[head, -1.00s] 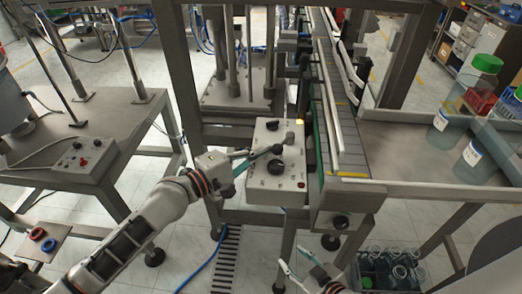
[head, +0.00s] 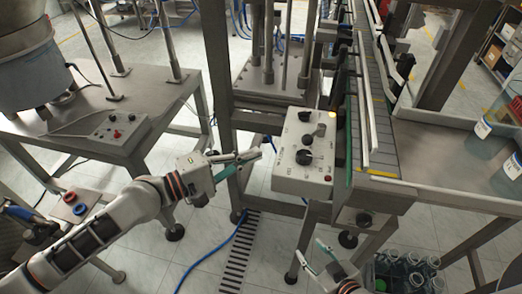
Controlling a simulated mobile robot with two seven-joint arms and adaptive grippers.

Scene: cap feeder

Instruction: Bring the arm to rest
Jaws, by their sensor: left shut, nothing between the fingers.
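My left arm (head: 100,230) reaches in from the lower left. Its gripper (head: 255,157) is shut and empty, with teal on its fingers. The fingertips are in the air just left of the grey control box (head: 290,182), apart from it in the picture. The box carries dark knobs (head: 305,157), a light grey knob and a lit yellow lamp (head: 332,114). My right gripper (head: 310,250) is at the bottom edge, its two fingers spread with nothing between them. Most of the right arm is out of view.
The conveyor (head: 376,130) runs behind and right of the box. A left table (head: 165,98) bears a button panel (head: 115,136) and a bowl (head: 35,75). A crate of bottles (head: 405,272) stands at lower right. Open floor lies below my left gripper.

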